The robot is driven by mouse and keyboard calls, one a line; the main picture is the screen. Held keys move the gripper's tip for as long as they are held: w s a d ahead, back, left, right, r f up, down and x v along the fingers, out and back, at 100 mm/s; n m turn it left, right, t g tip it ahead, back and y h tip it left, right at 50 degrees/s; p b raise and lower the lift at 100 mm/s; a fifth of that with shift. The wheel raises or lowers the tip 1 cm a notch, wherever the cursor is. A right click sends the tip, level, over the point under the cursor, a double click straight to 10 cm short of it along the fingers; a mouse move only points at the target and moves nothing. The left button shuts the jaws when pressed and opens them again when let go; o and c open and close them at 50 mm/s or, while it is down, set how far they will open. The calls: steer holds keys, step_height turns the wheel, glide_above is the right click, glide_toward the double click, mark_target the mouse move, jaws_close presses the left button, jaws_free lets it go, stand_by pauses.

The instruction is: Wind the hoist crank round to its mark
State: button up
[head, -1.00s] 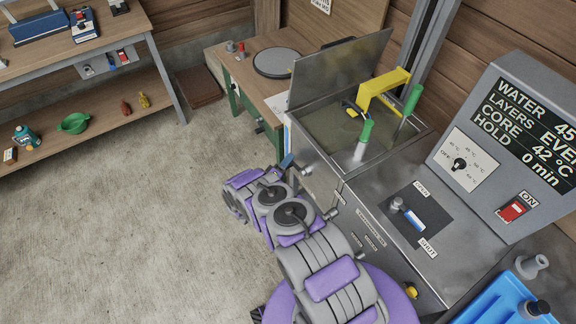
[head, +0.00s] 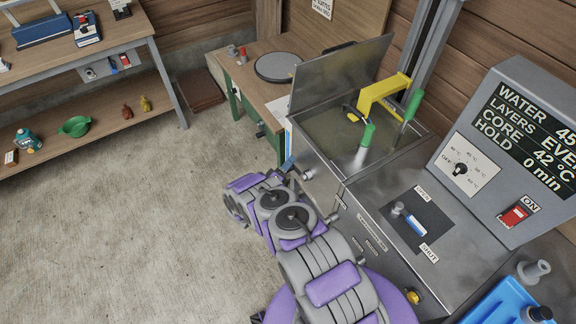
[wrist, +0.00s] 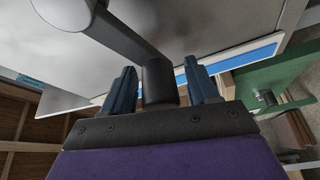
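The hoist crank shows in the wrist view as a grey arm (wrist: 118,36) ending in a dark round handle (wrist: 160,82). The handle stands between the two dark blue fingers of my gripper (wrist: 161,88). Narrow gaps show between handle and fingers, so my gripper looks open around it. In the head view my gripper (head: 288,163) is at the left side of the metal tank (head: 318,165), low down, largely hidden by my own arm. I cannot make out the crank's mark in either view.
The tank has a raised lid (head: 338,75), a yellow bracket (head: 382,93) and green-handled tools (head: 367,134). A control panel (head: 505,140) stands at right, with a lever (head: 415,226) before it. A wooden bench (head: 262,48) is behind. Floor at left is clear.

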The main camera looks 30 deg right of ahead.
steer(key=b+v, duration=0.1)
steer(key=v, duration=1.6)
steer(key=shift+a, duration=0.25)
